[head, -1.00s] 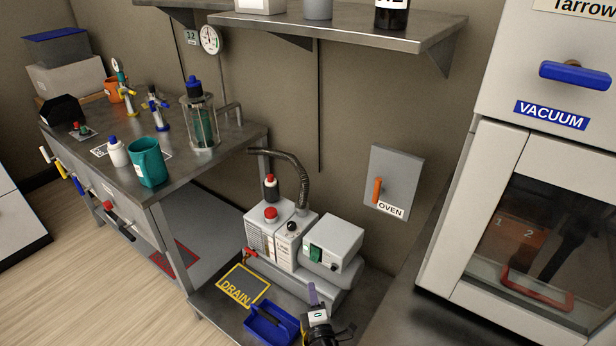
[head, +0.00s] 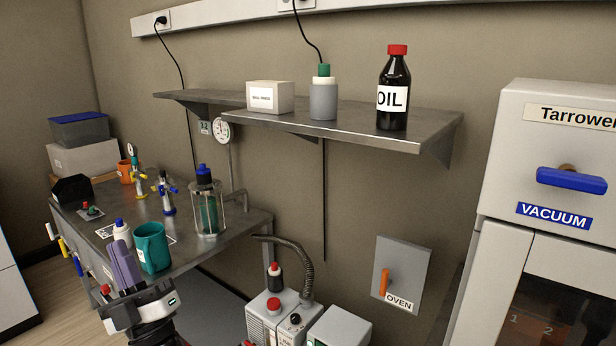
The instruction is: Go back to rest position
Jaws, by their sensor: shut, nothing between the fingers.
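My gripper (head: 124,268) is at the lower left of the head view, pointing up, in front of the bench. Its purple-grey fingers are together with nothing between them. The rest of my arm runs out of the bottom of the picture.
The steel bench (head: 215,241) holds a glass trap (head: 207,207) and valves. A wall shelf (head: 290,124) carries an oil bottle (head: 392,95). The pump (head: 268,318) stands low in the middle. The oven switch (head: 401,275) and vacuum oven (head: 553,150) are at the right.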

